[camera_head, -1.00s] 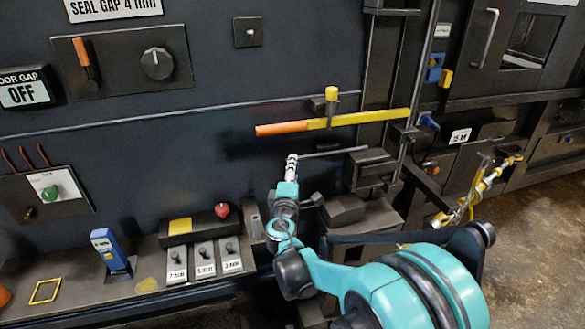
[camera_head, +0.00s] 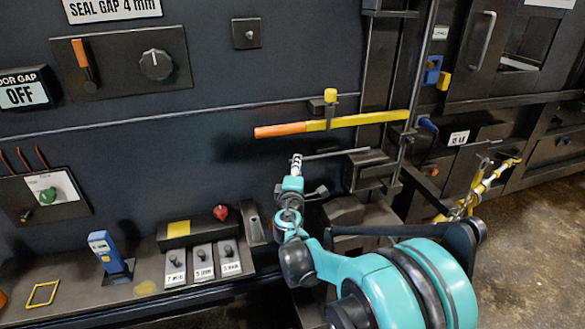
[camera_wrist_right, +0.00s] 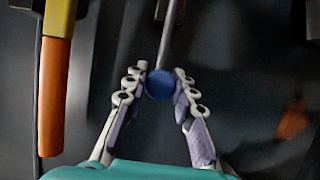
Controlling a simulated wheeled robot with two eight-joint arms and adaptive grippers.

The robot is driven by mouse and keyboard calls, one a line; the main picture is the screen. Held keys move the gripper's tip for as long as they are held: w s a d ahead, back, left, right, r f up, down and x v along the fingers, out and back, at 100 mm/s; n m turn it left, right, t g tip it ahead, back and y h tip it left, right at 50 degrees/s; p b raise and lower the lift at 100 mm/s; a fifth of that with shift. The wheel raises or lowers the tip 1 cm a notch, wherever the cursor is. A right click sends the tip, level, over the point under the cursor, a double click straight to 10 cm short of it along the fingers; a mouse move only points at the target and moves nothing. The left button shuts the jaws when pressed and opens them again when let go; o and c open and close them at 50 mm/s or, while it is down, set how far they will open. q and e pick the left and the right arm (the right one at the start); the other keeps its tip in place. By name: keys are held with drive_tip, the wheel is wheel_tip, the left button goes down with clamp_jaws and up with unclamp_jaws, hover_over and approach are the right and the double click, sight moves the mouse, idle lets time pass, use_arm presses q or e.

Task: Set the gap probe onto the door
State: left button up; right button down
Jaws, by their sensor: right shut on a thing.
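A blue and white handheld device (camera_head: 108,252), which looks like the gap probe, stands upright on the shelf at the lower left of the head view. My right gripper (camera_head: 296,163) is up in front of the dark panel, well to the right of that device. In the right wrist view its fingers (camera_wrist_right: 160,88) are closed around the blue round end (camera_wrist_right: 160,85) of a thin grey rod (camera_wrist_right: 168,40). In the head view this rod (camera_head: 335,154) runs right to a dark block. A dark door with a handle (camera_head: 484,40) shows at the upper right. My left gripper is out of view.
A yellow bar with an orange grip (camera_head: 285,130) lies just above my right gripper. A DOOR GAP display (camera_head: 22,93) reads OFF. Labelled switches (camera_head: 203,262) and a red knob (camera_head: 221,212) sit on the shelf (camera_head: 110,300). Open floor (camera_head: 530,250) lies right.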

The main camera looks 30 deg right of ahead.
drive_tip(key=d, duration=0.2)
drive_tip(key=s+d, duration=0.1)
drive_tip(key=d, duration=0.1)
drive_tip(key=shift+d, duration=0.4)
drive_tip(key=c, duration=1.3)
unclamp_jaws()
drive_tip(key=shift+s+d, duration=0.1)
drive_tip(key=shift+d, duration=0.1)
drive_tip(key=shift+o, duration=0.2)
drive_tip(key=v, duration=1.2)
